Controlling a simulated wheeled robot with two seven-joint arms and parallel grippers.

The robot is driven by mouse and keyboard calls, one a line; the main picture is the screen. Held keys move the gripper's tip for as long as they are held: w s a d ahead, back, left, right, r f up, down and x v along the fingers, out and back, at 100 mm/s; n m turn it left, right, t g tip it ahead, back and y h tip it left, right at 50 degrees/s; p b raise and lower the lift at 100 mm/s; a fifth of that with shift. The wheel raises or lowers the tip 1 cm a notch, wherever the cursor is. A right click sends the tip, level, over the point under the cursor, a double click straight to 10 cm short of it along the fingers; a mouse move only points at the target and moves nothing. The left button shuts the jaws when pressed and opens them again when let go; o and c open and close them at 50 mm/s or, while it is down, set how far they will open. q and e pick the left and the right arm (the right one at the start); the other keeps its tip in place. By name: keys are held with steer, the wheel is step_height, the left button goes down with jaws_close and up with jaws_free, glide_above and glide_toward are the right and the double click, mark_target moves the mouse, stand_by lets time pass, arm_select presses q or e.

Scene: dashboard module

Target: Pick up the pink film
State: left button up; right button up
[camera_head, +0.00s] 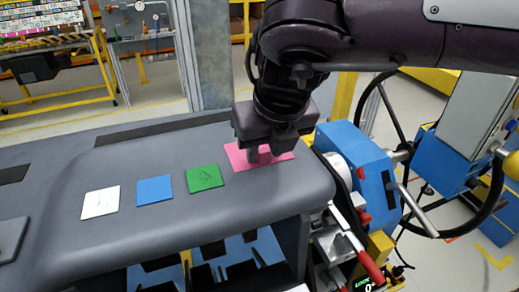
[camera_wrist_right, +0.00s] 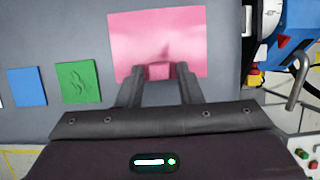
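The pink film (camera_head: 238,160) lies on the grey dashboard top, at the right end of a row of coloured squares. My right gripper (camera_head: 262,156) is over the film, pointing down, with its fingertips at the film's surface. In the right wrist view the pink film (camera_wrist_right: 140,35) shows ahead of the two fingers, which stand apart. A small pink piece shows between the fingertips (camera_wrist_right: 159,71); whether it is raised film or a tab, I cannot tell. Whether the fingers touch it is also unclear. My left gripper is not in view.
A green square (camera_head: 204,178), a blue square (camera_head: 154,190) and a white square (camera_head: 100,202) lie left of the film on the dashboard (camera_head: 240,205). A blue housing (camera_head: 355,160) and a steering wheel (camera_head: 435,232) stand right of it.

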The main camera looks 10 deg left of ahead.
jaws_close()
steer(key=shift+r, duration=0.1)
